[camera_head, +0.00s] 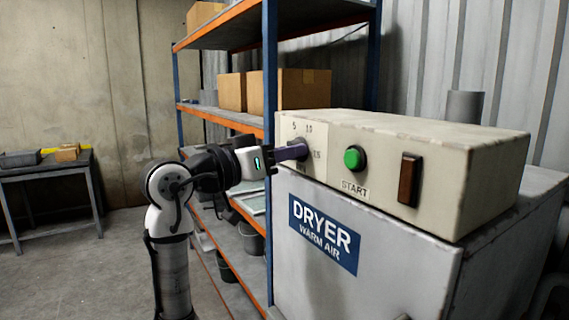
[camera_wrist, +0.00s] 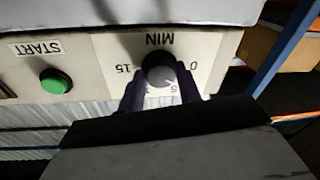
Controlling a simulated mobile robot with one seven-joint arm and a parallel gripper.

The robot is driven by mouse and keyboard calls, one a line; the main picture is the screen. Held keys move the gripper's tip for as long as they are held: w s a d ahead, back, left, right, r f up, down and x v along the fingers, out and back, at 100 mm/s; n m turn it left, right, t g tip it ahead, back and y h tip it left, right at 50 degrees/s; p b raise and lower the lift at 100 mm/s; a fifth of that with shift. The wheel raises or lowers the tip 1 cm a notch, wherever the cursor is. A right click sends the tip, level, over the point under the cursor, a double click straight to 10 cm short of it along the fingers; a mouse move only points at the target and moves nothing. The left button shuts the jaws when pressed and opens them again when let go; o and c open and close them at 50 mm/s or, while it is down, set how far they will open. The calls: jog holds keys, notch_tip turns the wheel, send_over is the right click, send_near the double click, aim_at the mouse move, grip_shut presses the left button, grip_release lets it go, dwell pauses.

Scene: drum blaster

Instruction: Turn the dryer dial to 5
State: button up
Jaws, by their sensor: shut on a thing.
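The dryer dial (camera_wrist: 160,70) is a dark round knob on the cream control panel, and the wrist view shows it upside down. Marks 0, 15, 5 and MIN are around it; another mark is partly hidden. A small pale line on the knob's lower right seems to point near the 5, but it is too small to be sure. My gripper (camera_wrist: 161,88) has its two purple fingers closed on either side of the dial. In the head view my gripper (camera_head: 302,150) reaches the panel from the left and hides the dial.
The panel also carries a green START button (camera_head: 354,158) and a brown rocker switch (camera_head: 409,179), right of the dial. The dryer body (camera_head: 345,285) is below. A shelf rack with cardboard boxes (camera_head: 300,92) stands behind my arm. A table (camera_head: 45,172) is at far left.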

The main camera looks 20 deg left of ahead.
jog(key=m+b, duration=0.2)
jog(key=m, duration=0.4)
jog(key=shift+f+h+b, duration=0.1)
jog(key=shift+h+b, duration=0.3)
jog(key=o, duration=1)
jog(key=shift+w+a, duration=0.1)
jog(key=b+v, duration=0.3)
jog(key=v, duration=1.1)
